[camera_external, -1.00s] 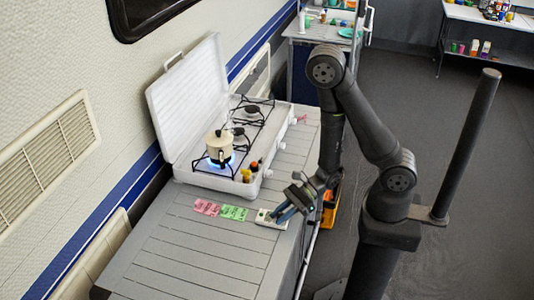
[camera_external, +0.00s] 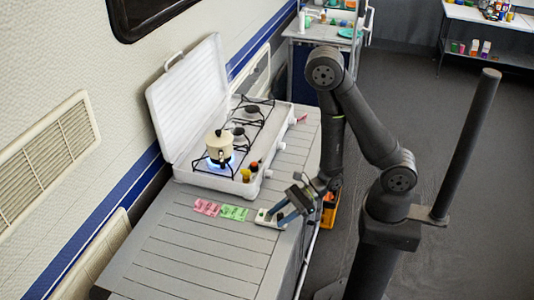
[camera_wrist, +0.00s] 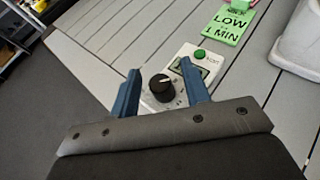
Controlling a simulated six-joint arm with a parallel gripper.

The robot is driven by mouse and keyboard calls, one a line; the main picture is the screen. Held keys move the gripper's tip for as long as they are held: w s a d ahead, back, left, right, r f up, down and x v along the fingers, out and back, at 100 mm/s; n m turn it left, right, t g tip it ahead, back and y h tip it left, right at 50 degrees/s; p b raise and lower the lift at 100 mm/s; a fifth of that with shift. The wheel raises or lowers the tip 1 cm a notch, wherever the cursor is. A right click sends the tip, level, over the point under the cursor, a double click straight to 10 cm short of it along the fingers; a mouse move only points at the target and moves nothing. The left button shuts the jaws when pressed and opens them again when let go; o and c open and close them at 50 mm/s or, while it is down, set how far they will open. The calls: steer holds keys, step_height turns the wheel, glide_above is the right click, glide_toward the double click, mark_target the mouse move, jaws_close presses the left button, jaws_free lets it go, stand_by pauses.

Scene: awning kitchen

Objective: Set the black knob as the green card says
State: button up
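The black knob (camera_wrist: 162,88) with a white pointer mark sits on a pale timer panel (camera_wrist: 181,78) with a small display and a green button (camera_wrist: 199,54). In the external view the panel (camera_external: 266,219) lies near the table's front edge. My gripper (camera_wrist: 158,78) is open, its blue fingers on either side of the knob in the wrist view; I cannot tell if they touch it. The green card (camera_wrist: 229,24) reads "LOW" and "1 MIN"; it also shows in the external view (camera_external: 234,213), left of the panel.
A pink card (camera_external: 206,207) lies left of the green card. A white camp stove (camera_external: 222,181) stands behind the cards with a cream pot (camera_external: 219,146) over a blue flame. Small orange and dark knobs (camera_external: 250,171) show at its front. The grey slatted table (camera_external: 190,255) is clear toward the lower left.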

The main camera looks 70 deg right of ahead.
steer(key=shift+v, duration=3.75)
steer(key=shift+w, duration=0.1)
steer(key=shift+x, duration=3.7)
